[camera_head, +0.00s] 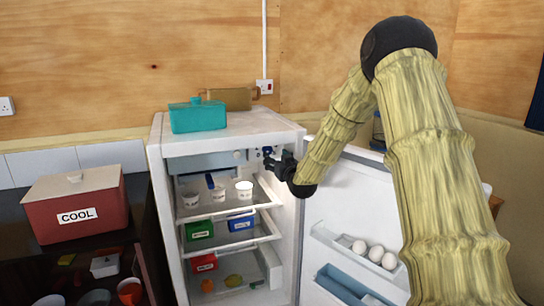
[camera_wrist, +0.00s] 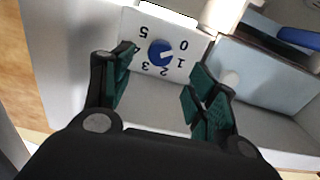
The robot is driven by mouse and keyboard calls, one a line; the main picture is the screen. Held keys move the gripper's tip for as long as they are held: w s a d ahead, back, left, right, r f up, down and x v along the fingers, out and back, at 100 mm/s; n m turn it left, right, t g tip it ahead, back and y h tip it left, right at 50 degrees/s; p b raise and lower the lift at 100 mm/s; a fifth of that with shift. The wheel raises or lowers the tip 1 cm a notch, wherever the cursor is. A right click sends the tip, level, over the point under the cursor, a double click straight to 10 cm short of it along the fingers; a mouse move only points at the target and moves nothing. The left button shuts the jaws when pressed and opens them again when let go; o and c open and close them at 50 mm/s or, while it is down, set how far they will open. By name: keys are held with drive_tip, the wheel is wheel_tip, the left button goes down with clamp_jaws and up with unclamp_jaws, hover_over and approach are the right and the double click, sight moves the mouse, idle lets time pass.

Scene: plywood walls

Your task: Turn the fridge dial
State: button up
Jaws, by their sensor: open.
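The fridge dial (camera_wrist: 158,50) is a small blue round knob on a white panel with numbers around it, upside down in the wrist view. A pale mark on it points roughly toward the 0 and 1 side; the exact setting is unclear. The dial (camera_head: 267,150) shows small at the top right inside the open fridge (camera_head: 232,142) in the head view. My gripper (camera_wrist: 165,72) is open, with its dark green fingers on either side of the dial in the picture. I cannot tell whether they touch it. My gripper (camera_head: 272,163) is at the fridge's upper right opening.
The fridge door (camera_head: 330,205) stands open at right, with eggs (camera_head: 375,253) in its rack. Shelves hold white cups (camera_head: 244,190) and green, blue and red boxes. A teal box (camera_head: 198,116) sits on top. A red COOL box (camera_head: 77,203) stands at left.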

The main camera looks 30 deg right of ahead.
drive_tip(key=shift+v, duration=1.85)
